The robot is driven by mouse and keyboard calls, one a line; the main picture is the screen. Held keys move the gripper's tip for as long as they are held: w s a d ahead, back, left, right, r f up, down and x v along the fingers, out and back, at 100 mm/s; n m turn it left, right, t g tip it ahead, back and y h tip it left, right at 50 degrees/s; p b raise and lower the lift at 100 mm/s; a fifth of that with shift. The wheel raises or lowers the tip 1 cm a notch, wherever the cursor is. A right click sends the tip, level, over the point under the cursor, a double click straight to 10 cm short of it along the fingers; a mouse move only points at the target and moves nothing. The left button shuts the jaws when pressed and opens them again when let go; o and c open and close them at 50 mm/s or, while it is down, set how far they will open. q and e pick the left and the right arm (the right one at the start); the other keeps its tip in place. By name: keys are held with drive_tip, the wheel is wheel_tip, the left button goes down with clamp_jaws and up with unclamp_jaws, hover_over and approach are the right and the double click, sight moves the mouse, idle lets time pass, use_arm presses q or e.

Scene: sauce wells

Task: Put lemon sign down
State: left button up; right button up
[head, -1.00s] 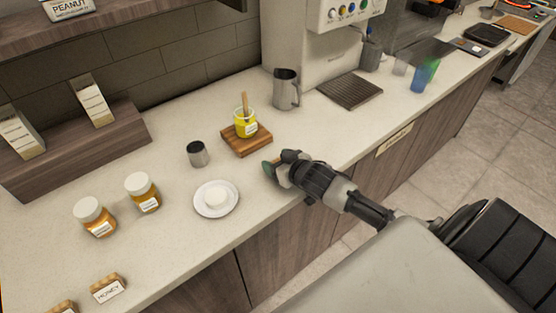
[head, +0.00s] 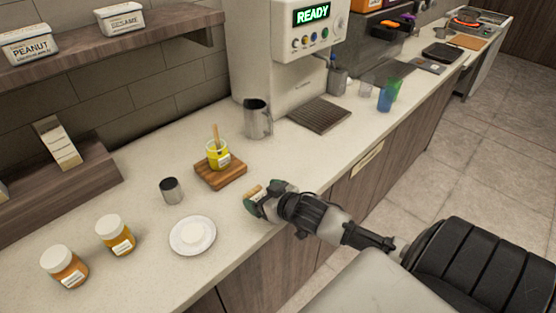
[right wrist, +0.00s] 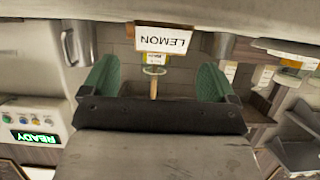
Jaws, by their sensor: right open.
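The lemon sign (right wrist: 164,40), a small white card reading LEMON, appears upside down in the right wrist view, just beyond the green fingertips. In the head view its light wooden back (head: 254,191) shows at the tip of my right gripper (head: 262,204), near the counter's front edge. My right gripper also shows in the wrist view (right wrist: 156,78), with its two green fingers spread apart and open. The sign looks upright on the counter; its base contact is hard to see. My left gripper is not in view.
A yellow jar (head: 218,155) with a wooden stick stands on a wooden board (head: 230,180) behind the sign. A white plate (head: 208,246), metal cup (head: 171,190) and pitcher (head: 257,118) stand nearby. Two amber jars are at left.

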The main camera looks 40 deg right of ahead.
drive_tip(key=v, duration=0.7)
drive_tip(key=shift+s, duration=0.35)
drive_tip(key=shift+r, duration=0.15)
drive_tip(key=s+a+f+n+g, duration=0.1)
drive_tip(key=s+a+f+g, duration=0.2)
drive_tip(key=s+a+g, duration=0.4)
drive_tip(key=s+a+f+g, duration=0.3)
drive_tip(key=s+a, duration=0.2)
drive_tip(key=s, duration=0.4)
wheel_tip(320, 180, down, 27)
drive_tip(key=s+g, duration=0.1)
drive_tip(key=s, duration=0.1)
drive_tip(key=s+d+f+g+h, duration=0.1)
drive_tip(key=s+d+f, duration=0.1)
drive_tip(key=s+f, duration=1.2)
drive_tip(key=shift+s+f+n, duration=0.25)
drive_tip(key=shift+f+n, duration=0.05)
drive_tip(key=shift+f, duration=0.3)
